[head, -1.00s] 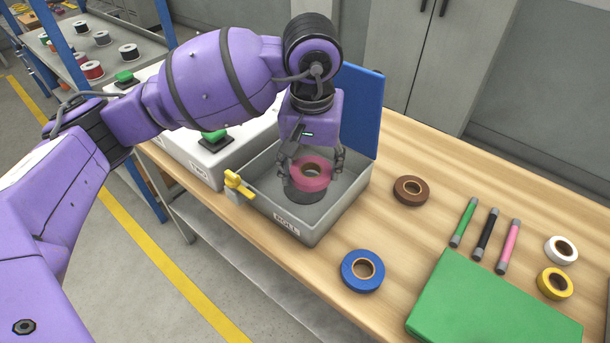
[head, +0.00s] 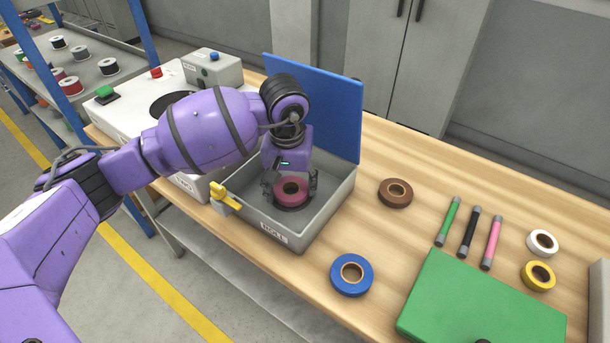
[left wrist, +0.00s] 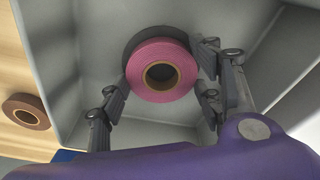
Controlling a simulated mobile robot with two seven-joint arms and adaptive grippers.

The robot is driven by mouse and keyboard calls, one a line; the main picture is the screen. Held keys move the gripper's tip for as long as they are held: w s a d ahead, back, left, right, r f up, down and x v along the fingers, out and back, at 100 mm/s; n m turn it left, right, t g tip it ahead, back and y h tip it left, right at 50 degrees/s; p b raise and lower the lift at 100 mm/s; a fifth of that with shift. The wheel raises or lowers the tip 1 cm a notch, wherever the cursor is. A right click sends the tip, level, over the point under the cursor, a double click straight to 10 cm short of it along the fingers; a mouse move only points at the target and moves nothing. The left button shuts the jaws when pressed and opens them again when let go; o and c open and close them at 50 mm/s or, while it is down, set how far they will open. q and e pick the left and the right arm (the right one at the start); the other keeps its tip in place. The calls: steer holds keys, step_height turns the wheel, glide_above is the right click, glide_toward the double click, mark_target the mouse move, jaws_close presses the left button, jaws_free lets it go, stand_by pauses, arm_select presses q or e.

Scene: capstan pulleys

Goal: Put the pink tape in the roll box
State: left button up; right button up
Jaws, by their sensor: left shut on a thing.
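The pink tape (head: 291,190) is held in my left gripper (head: 291,188), low inside the grey roll box (head: 318,222), whose front carries a label reading ROLL. A dark round patch shows just under the tape on the box floor; I cannot tell whether the tape touches the floor. The box's blue lid (head: 318,110) stands open at the back. My right gripper is not in view.
A yellow latch (head: 225,196) sticks out at the box's left side. A brown tape (head: 395,193) and a blue tape (head: 352,274) lie to the right. A green case (head: 485,300), markers, a white tape (head: 542,242) and a yellow tape (head: 537,276) lie farther right.

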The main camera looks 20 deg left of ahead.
arm_select(q)
steer(key=shift+f, duration=0.3)
steer(key=o, duration=1.2)
steer(key=shift+r, duration=0.1)
steer(key=shift+r, duration=0.45)
steer(key=r, duration=0.3)
steer(key=s+r, duration=0.1)
steer(key=r, duration=0.7)
steer(key=shift+s+d+r, duration=0.15)
steer(key=shift+s+r, duration=0.05)
steer(key=shift+s, duration=0.05)
